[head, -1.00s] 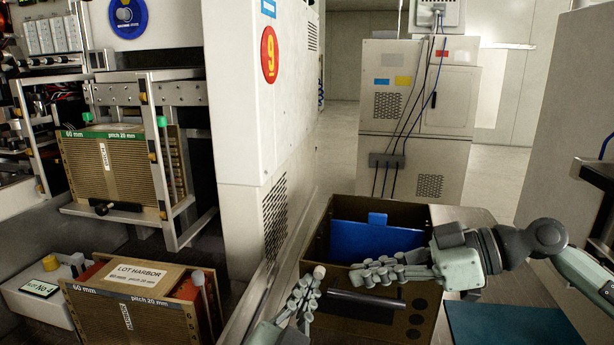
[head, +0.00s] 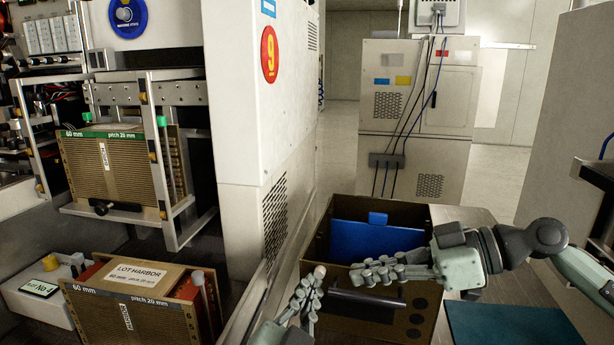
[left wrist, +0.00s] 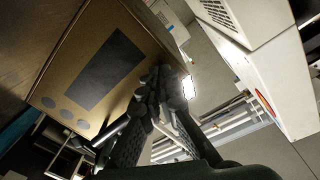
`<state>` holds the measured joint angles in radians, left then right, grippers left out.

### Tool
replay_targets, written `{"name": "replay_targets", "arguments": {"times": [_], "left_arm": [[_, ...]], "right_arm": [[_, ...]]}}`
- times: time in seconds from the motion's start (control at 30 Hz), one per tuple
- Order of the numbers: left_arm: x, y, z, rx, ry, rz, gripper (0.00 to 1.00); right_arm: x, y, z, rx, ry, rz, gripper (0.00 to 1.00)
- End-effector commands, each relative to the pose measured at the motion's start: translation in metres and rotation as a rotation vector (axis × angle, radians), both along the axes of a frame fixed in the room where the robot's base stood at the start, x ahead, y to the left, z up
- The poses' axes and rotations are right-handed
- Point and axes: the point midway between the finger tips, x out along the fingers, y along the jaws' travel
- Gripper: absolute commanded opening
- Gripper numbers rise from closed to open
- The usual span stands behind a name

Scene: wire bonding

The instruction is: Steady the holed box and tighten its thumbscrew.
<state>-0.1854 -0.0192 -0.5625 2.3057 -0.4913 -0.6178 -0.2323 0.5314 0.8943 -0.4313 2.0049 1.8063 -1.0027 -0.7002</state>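The brown box (head: 423,300) stands on the bench at the centre right, with a blue panel (head: 375,236) upright inside. Its front face carries a dark bar and dark round holes. The left wrist view shows a brown face (left wrist: 58,73) with a dark rectangle and round marks. My left gripper (head: 314,284) is at the box's front left corner. A pale round knob (head: 319,271) shows at its tips; I cannot tell whether it is the thumbscrew. My right gripper (head: 358,272) lies across the box's front upper edge. Finger gaps and contact are unclear for both grippers.
A second box labelled LOT HARBOR (head: 128,272) stands at the lower left, below a racked box (head: 115,168). A tall white machine (head: 245,125) rises left of my left gripper. A dark teal mat (head: 510,325) lies flat at the lower right.

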Motion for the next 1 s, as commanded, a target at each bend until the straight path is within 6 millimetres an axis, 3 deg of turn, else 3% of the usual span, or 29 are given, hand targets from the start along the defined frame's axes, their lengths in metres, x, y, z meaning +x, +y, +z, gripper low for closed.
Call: {"name": "replay_targets", "arguments": {"times": [0.13, 0.47, 1.0], "left_arm": [[-0.002, -0.004, 0.007, -0.011, -0.014, -0.012, 0.0], [-0.002, 0.0, -0.002, -0.009, -0.011, -0.011, 0.0], [-0.055, 0.017, -0.006, -0.004, -0.003, -0.006, 0.0]], "right_arm": [[-0.001, 0.002, -0.001, 0.001, 0.002, 0.002, 0.0], [-0.001, 0.002, -0.001, 0.002, 0.003, 0.003, 0.0], [-0.001, 0.002, -0.001, 0.002, 0.003, 0.004, 0.0]]}}
